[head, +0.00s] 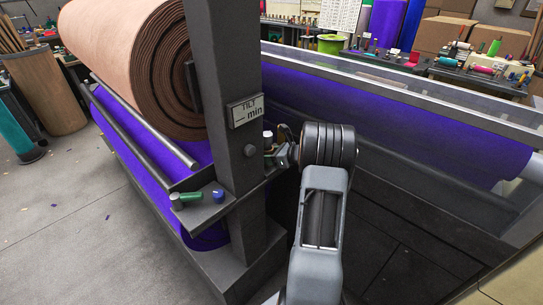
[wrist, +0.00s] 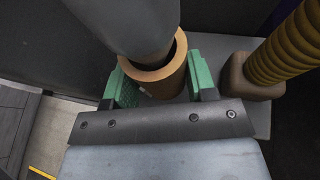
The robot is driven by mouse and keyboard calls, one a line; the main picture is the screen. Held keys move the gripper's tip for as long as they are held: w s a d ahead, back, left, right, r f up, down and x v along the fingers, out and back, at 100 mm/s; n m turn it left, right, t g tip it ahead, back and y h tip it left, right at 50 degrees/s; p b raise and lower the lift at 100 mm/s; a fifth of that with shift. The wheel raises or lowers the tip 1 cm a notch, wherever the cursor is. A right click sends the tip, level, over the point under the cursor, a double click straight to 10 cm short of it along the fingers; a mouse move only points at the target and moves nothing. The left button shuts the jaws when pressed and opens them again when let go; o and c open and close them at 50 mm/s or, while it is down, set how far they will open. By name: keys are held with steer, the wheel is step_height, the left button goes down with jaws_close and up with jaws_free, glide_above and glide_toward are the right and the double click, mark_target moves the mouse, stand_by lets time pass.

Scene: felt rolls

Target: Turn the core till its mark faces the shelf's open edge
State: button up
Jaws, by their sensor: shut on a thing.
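The core (wrist: 166,82) is a short brown cardboard tube, seen from above in the wrist view. A small pale mark (wrist: 143,91) shows low on its wall, on the side towards my gripper's palm. My gripper (wrist: 160,66) is shut on the core, one green pad on each side. A thick grey cylinder overlaps the core's upper left and hides part of its rim. The shelf (wrist: 223,55) is the grey surface around it. In the head view my gripper (head: 279,152) is at the post, mostly hidden behind my wrist; the core cannot be made out there.
A ribbed yellow spool on a brown base (wrist: 251,78) stands close to the right pad. In the head view, a dark post (head: 232,90) bears a sign. Green (head: 186,197) and blue (head: 218,195) pieces sit on its bracket. A large brown felt roll (head: 135,65) hangs at left.

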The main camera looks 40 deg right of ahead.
steer(key=shift+w+d+r+n+g+y+p, duration=0.15)
steer(key=shift+n+g+y+p, duration=0.25)
steer(key=shift+n+y, duration=0.35)
steer(key=n+g+y, duration=0.2)
steer(key=n, duration=0.1)
steer(key=shift+d+g+y, duration=0.1)
steer(key=shift+g+y, duration=0.2)
steer(key=shift+y, duration=0.05)
steer(key=o, duration=0.9)
